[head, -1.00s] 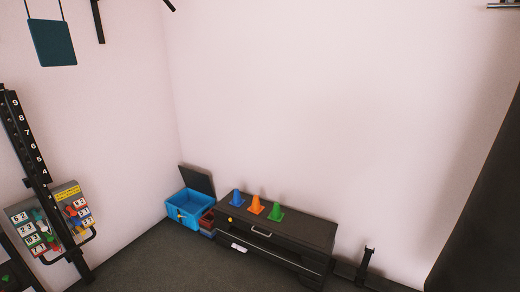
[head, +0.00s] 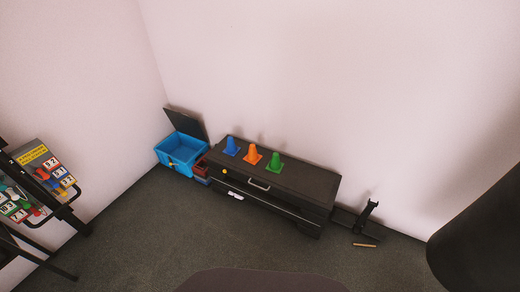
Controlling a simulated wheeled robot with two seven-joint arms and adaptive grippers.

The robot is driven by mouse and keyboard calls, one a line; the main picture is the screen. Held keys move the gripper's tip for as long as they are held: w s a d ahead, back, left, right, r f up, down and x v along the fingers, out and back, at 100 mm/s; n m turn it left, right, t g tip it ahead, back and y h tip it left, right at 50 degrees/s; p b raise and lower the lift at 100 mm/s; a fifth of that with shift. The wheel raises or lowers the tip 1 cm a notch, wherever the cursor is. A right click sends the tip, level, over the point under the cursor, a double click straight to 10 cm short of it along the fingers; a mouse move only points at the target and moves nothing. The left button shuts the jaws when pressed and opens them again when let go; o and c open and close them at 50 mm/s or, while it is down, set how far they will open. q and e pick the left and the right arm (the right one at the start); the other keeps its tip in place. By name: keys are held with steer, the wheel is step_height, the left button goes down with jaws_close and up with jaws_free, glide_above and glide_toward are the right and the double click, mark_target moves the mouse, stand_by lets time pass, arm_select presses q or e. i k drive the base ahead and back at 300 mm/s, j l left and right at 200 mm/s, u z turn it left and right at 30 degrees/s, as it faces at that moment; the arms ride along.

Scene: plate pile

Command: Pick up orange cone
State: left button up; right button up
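The orange cone (head: 252,154) stands upright on top of a low dark cabinet (head: 310,184) against the wall. It is the middle one of three cones, between a blue cone (head: 231,146) on its left and a green cone (head: 274,162) on its right. The cones are apart from each other. Neither of my grippers shows in the head view.
An open blue box (head: 178,152) with its dark lid raised stands left of the cabinet, with small red containers (head: 202,168) between. A rack with number cards (head: 45,175) is at the left. A dark rounded object (head: 480,235) is at the right. The floor before the cabinet is clear.

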mark_target(252, 158)
steer(key=i+j+z, duration=0.2)
steer(key=i, duration=0.2)
steer(key=i+z, duration=0.25)
steer(key=i, duration=0.15)
steer(key=i+j+z, duration=0.2)
steer(key=i+j, duration=0.05)
steer(key=i, duration=0.1)
